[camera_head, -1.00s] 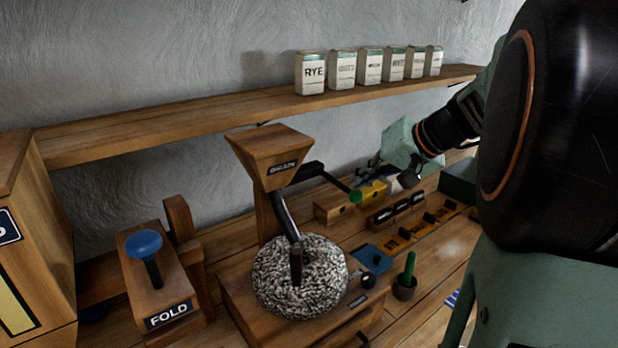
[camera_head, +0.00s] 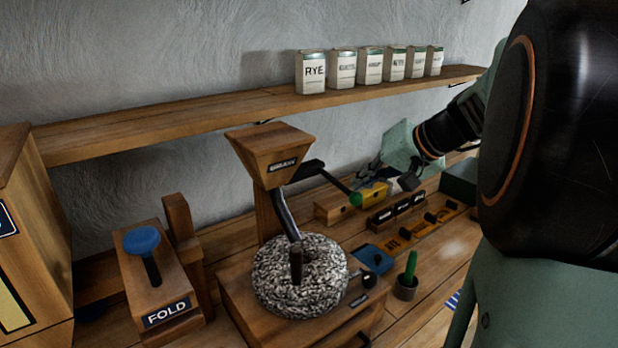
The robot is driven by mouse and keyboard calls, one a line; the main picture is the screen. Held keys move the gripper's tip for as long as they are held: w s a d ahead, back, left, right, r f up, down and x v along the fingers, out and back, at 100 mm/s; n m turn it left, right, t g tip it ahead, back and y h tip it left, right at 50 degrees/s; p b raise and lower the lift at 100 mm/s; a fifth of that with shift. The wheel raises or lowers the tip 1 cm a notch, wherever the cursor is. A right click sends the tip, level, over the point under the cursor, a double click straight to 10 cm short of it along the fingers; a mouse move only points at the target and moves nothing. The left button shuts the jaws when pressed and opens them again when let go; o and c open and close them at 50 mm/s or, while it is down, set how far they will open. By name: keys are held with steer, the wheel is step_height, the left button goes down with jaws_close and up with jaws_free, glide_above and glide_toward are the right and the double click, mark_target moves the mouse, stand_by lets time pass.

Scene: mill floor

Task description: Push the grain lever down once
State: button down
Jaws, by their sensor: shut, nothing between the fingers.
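A black lever with a green knob (camera_head: 355,199) sticks out to the right from the wooden hopper (camera_head: 268,155), sloping down toward its knob. I take it for the grain lever; the small label on the hopper is too blurred to read surely. My gripper (camera_head: 368,171) is shut and empty. It hangs just behind and above the green knob, pointing down to the left. It looks apart from the knob, though the depth between them is hard to judge. My forearm covers the right side of the view.
A speckled millstone (camera_head: 300,277) sits below the hopper. A blue-knobbed FOLD lever (camera_head: 143,241) stands at left. A shelf (camera_head: 200,121) with labelled tins runs above.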

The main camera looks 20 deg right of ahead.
steer(key=shift+f+b, duration=1.05)
steer(key=shift+f, duration=0.05)
stand_by(0.7)
steer(key=shift+r, duration=0.1)
stand_by(0.5)
steer(key=shift+r+p, duration=1.7)
steer(key=shift+r, duration=1.05)
step_height(320, 180, up, 5)
steer(key=p, duration=0.3)
